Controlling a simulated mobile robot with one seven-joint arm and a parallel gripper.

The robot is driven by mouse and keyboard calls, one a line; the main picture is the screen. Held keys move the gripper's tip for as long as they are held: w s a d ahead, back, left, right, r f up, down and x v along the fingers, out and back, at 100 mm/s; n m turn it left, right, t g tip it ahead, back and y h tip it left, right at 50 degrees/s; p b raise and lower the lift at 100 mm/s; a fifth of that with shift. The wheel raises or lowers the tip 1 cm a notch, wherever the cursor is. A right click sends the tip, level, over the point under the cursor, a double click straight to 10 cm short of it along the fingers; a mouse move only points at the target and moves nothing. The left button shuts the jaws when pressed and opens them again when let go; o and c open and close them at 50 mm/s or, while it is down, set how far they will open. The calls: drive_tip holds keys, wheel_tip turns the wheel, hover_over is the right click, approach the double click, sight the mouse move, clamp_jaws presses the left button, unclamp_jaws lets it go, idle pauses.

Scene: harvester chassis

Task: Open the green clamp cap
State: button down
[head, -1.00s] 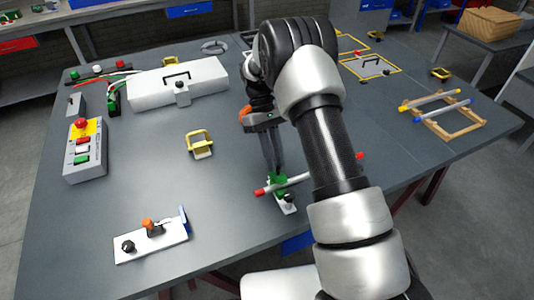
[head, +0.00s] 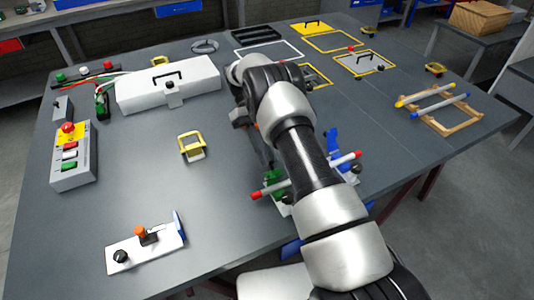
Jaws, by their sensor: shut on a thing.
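The green clamp cap (head: 273,178) is at the table's front edge, on a small white base partly behind my arm. A white rod with red ends (head: 262,194) runs through this clamp and on under my arm to the right. My gripper (head: 269,166) points down at the cap, and its dark fingers are shut on the green cap. The forearm hides much of the grip, so how far the cap is tilted is hard to tell. A blue clamp cap (head: 333,141) stands raised near the rod's right end.
A white plate with an orange knob and blue flap (head: 147,247) lies front left. A yellow-handled block (head: 192,147), a button box (head: 74,158) and a white case (head: 168,86) stand farther left and back. A wooden rack (head: 447,113) is at right.

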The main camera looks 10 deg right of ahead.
drive_tip(key=c, duration=1.6)
unclamp_jaws()
wheel_tip(320, 180, up, 10)
drive_tip(key=p, duration=0.5)
drive_tip(key=shift+p, duration=0.35)
drive_tip(key=shift+s, duration=0.1)
